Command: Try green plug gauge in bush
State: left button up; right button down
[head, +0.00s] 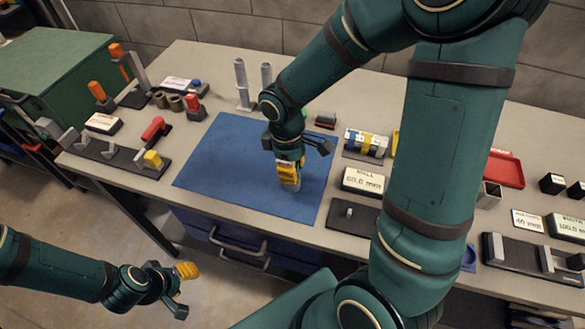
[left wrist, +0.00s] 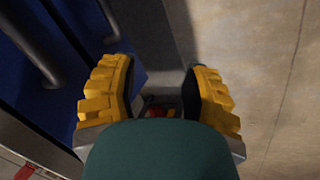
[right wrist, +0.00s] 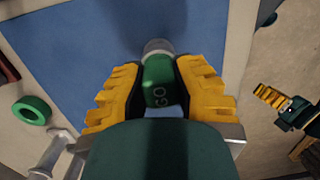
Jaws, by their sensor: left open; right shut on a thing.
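The green plug gauge (right wrist: 158,85) is marked GO and has a grey metal end pointing away from the wrist. My right gripper (right wrist: 157,92) is shut on it. In the head view the right gripper (head: 289,174) is over the blue mat, with the gauge mostly hidden by the fingers. I cannot tell its height above the mat. Several brownish hollow cylinders (head: 176,102) stand at the table's back left; I cannot tell if one is the bush. My left gripper (head: 182,284) is open and empty, off the table's front left; it also shows in the left wrist view (left wrist: 160,95).
The blue mat (head: 215,160) is otherwise bare. Two grey upright cylinders (head: 241,80) stand behind it. A green ring (right wrist: 32,110) lies beyond the mat. A black plate with a post (head: 350,213) and a labelled block (head: 363,181) sit to the right. My right arm hides part of the table.

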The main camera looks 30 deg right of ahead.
pick_arm(q)
jog(key=shift+s, duration=0.1)
pick_arm(e)
jog(key=shift+r, duration=0.2)
jog(key=shift+r+p, duration=2.35)
jog(key=shift+r, duration=0.3)
jog(key=shift+r+p, duration=1.1)
jog(key=shift+r, duration=0.2)
pick_arm(q)
notch_tip(320, 180, up, 7)
jog(key=shift+w, duration=0.4)
jog(key=shift+a, duration=0.1)
